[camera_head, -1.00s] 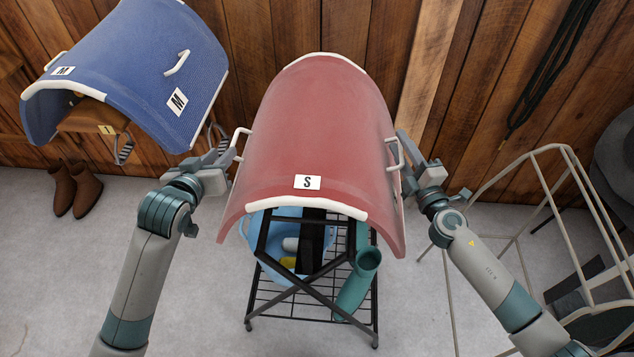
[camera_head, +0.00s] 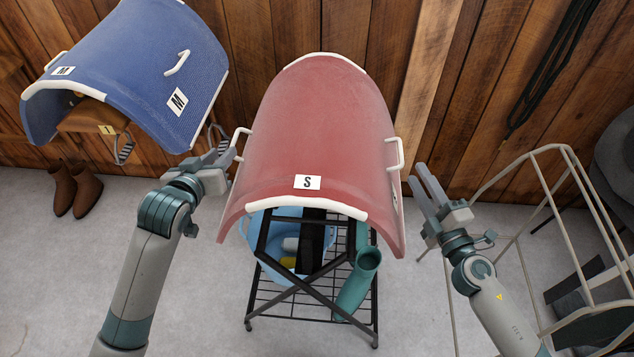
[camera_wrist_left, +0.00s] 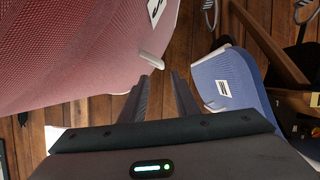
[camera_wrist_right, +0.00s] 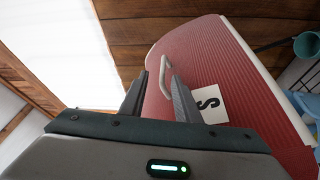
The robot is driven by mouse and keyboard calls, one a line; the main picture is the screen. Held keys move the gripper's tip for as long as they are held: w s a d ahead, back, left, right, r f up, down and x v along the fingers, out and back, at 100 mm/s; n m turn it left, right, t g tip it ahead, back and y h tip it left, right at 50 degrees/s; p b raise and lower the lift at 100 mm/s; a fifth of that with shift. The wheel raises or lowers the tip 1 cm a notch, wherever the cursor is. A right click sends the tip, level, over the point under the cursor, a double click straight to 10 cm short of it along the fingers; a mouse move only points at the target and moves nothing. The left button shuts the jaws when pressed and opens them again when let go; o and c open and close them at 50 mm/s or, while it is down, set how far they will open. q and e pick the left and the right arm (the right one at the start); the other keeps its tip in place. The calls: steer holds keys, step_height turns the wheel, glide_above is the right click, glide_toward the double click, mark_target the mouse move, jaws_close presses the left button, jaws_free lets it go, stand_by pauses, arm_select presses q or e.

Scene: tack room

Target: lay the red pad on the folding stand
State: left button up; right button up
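The red pad (camera_head: 318,120), with white edging and an "S" label, arches over the black folding stand (camera_head: 300,290). The stand's top is mostly hidden beneath it, so I cannot tell how it bears the pad. My left gripper (camera_head: 228,155) is beside the pad's left white handle (camera_head: 239,142). In the left wrist view its fingers (camera_wrist_left: 160,82) are apart, with that handle (camera_wrist_left: 152,60) close to one fingertip. My right gripper (camera_head: 420,176) is open and empty, clear of the right handle (camera_head: 397,154). The right wrist view shows that handle (camera_wrist_right: 163,78) beyond the fingertips.
A blue pad (camera_head: 135,60) marked "M" hangs on the wall at left, above brown boots (camera_head: 75,188). A blue bucket (camera_head: 257,232) and a teal boot-like item (camera_head: 358,285) are on the stand's lower rack. A beige metal frame (camera_head: 530,150) stands at right.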

steer(key=shift+s+d, duration=0.2)
steer(key=shift+s, duration=0.35)
steer(key=shift+f, duration=0.1)
